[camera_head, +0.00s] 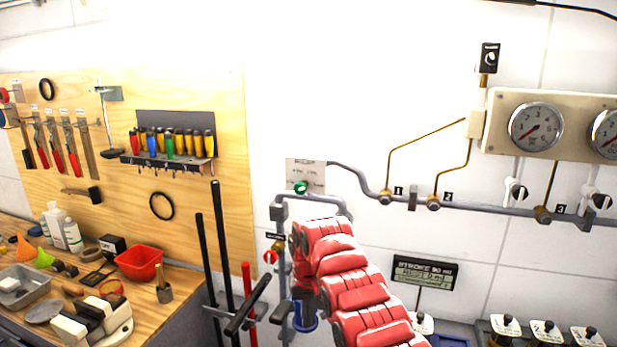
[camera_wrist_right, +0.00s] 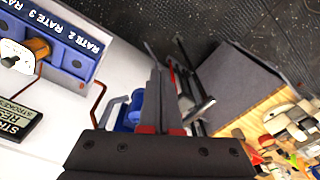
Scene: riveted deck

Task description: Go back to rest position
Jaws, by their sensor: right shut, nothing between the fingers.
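My right gripper (camera_wrist_right: 160,98) shows in the wrist view with its two dark fingers together and nothing between them. In the head view my red right arm reaches up from the bottom, in front of the pipework on the white wall. The arm covers part of a blue fitting (camera_head: 305,318) there, and the fingers cannot be made out clearly. The blue fitting also shows beside the fingers in the wrist view (camera_wrist_right: 134,110); whether they touch cannot be told. My left gripper is not in view.
A wooden workbench (camera_head: 190,268) with a red bin (camera_head: 139,262) and tools stands at left, below a pegboard (camera_head: 226,130). Black bars (camera_head: 221,250) lean beside it. Pipes, gauges (camera_head: 536,127) and a dark sign (camera_head: 424,273) are on the wall at right.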

